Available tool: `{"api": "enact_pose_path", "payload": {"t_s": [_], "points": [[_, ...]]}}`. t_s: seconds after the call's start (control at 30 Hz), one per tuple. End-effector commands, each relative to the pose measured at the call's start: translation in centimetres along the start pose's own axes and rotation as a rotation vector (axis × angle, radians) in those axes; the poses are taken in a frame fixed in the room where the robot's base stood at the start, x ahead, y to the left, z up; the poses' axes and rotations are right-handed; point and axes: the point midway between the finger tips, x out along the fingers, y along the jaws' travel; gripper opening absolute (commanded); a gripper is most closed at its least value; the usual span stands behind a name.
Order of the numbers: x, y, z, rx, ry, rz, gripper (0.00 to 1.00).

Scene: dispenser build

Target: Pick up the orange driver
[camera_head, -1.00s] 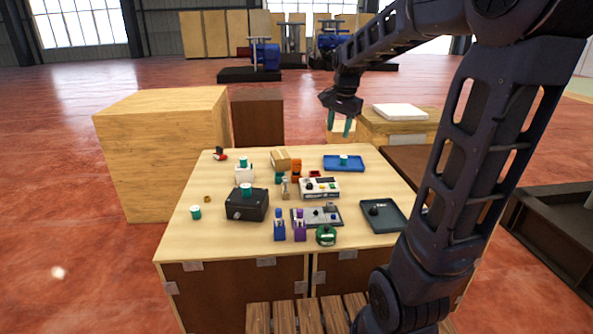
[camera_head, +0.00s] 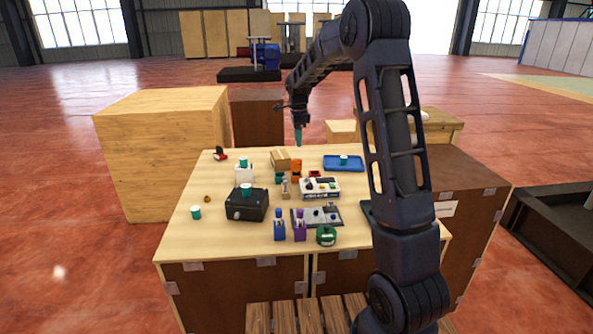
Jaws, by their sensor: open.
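The orange driver (camera_head: 297,165) stands on the wooden table toward its back middle, beside a cardboard box. It looks like a small upright orange shape with a dark middle; its details are too small to tell. My gripper (camera_head: 298,138) hangs above the back of the table, fingers pointing down, almost straight above the orange driver in the picture. It holds nothing that I can see. Its teal fingers overlap from this side, so the gap between them is hidden. The driver is clear of the fingers.
A cardboard box (camera_head: 280,158) stands just left of the driver, and a white device (camera_head: 320,188) in front of it. A blue tray (camera_head: 345,170) lies to the right. A black box (camera_head: 246,212) and blue and purple bottles (camera_head: 299,232) stand nearer the front.

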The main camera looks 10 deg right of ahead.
Motion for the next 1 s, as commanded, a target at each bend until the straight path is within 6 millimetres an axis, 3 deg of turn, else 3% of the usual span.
{"api": "enact_pose_path", "payload": {"t_s": [0.4,0.77,1.0], "points": [[4.9,-0.2,0.2,0.013,0.001,0.005,0.43],[7.0,-0.1,0.3,0.012,0.001,0.004,0.43],[10.2,0.2,0.6,0.013,0.002,0.005,0.43]]}}
